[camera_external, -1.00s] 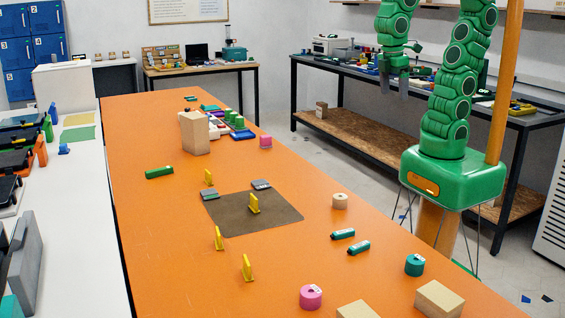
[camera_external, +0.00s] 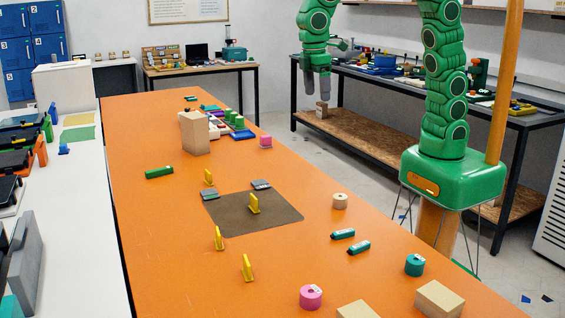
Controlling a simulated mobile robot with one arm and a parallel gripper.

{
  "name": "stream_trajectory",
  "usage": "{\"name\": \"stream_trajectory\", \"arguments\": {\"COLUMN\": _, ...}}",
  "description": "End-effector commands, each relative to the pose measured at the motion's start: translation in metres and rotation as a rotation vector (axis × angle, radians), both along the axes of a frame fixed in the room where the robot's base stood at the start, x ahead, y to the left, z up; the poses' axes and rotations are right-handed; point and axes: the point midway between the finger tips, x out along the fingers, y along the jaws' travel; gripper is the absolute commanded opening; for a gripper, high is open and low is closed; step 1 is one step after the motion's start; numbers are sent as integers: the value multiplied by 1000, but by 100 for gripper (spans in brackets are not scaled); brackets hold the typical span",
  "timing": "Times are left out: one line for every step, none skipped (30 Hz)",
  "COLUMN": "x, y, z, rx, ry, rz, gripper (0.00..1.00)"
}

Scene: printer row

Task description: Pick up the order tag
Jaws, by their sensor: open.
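My gripper (camera_external: 317,88) hangs open and empty, fingers down, in the air beyond the right edge of the orange table (camera_external: 300,215). It is well apart from everything on the table. No item is clearly readable as the order tag.
A cardboard box (camera_external: 194,133) stands near coloured blocks at the back. A green bar (camera_external: 159,172), teal markers (camera_external: 343,234), a pink roll (camera_external: 311,296), a teal roll (camera_external: 414,264) and a tan roll (camera_external: 340,201) lie around. The table's middle left is mostly clear.

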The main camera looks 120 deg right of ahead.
Motion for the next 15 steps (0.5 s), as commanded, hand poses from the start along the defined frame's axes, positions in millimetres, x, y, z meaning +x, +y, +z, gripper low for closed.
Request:
{"name": "stream_trajectory", "arguments": {"x": 13, "y": -5, "z": -3, "rx": 0, "ry": -2, "rz": 0, "gripper": 81}}
{"name": "stream_trajectory", "arguments": {"x": 20, "y": -8, "z": -5, "rx": 0, "ry": -3, "rz": 0, "gripper": 81}}
{"name": "stream_trajectory", "arguments": {"x": 29, "y": -11, "z": -7, "rx": 0, "ry": -4, "rz": 1, "gripper": 81}}
{"name": "stream_trajectory", "arguments": {"x": 35, "y": -14, "z": -9, "rx": -1, "ry": -5, "rz": 2, "gripper": 81}}
{"name": "stream_trajectory", "arguments": {"x": 41, "y": -16, "z": -10, "rx": -1, "ry": -7, "rz": 2, "gripper": 81}}
{"name": "stream_trajectory", "arguments": {"x": 50, "y": -20, "z": -13, "rx": -1, "ry": -10, "rz": 3, "gripper": 81}}
{"name": "stream_trajectory", "arguments": {"x": 57, "y": -23, "z": -15, "rx": -1, "ry": -12, "rz": 4, "gripper": 81}}
{"name": "stream_trajectory", "arguments": {"x": 64, "y": -26, "z": -17, "rx": -1, "ry": -13, "rz": 5, "gripper": 81}}
{"name": "stream_trajectory", "arguments": {"x": 72, "y": -30, "z": -20, "rx": -1, "ry": -14, "rz": 6, "gripper": 81}}
{"name": "stream_trajectory", "arguments": {"x": 78, "y": -33, "z": -22, "rx": -1, "ry": -16, "rz": 7, "gripper": 81}}
{"name": "stream_trajectory", "arguments": {"x": 84, "y": -36, "z": -24, "rx": -1, "ry": -18, "rz": 8, "gripper": 81}}
{"name": "stream_trajectory", "arguments": {"x": 93, "y": -40, "z": -27, "rx": -1, "ry": -20, "rz": 9, "gripper": 81}}
{"name": "stream_trajectory", "arguments": {"x": 99, "y": -42, "z": -30, "rx": -2, "ry": -22, "rz": 10, "gripper": 81}}
{"name": "stream_trajectory", "arguments": {"x": 105, "y": -45, "z": -32, "rx": -2, "ry": -24, "rz": 10, "gripper": 81}}
{"name": "stream_trajectory", "arguments": {"x": 113, "y": -49, "z": -36, "rx": -2, "ry": -26, "rz": 12, "gripper": 81}}
